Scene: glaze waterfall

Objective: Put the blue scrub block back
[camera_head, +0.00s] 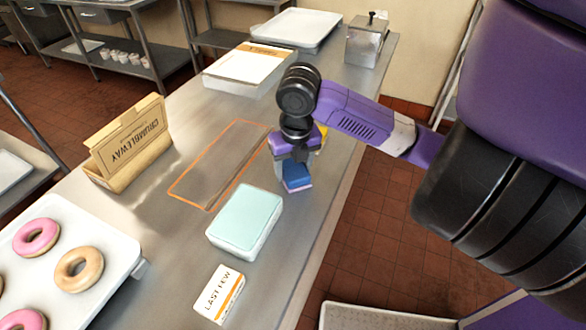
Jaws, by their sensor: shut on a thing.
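The blue scrub block (297,177) is at the end of my arm, low over the steel counter near its right edge. It has a blue body with a thin pinkish layer along its lower edge. My gripper (294,165) points down and is shut on the block. The gripper hides the block's upper part, and I cannot tell whether the block touches the counter. A bit of something yellow (322,138) shows behind the gripper, mostly hidden.
An orange-outlined rectangle (190,199) lies empty left of my gripper. A pale teal-topped box (245,220) and a "LAST FEW" sign (219,295) stand nearer. A cardboard Crumbleway box (129,143), a doughnut tray (100,284), a white box (249,69) and a metal dispenser (367,40) also occupy the counter.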

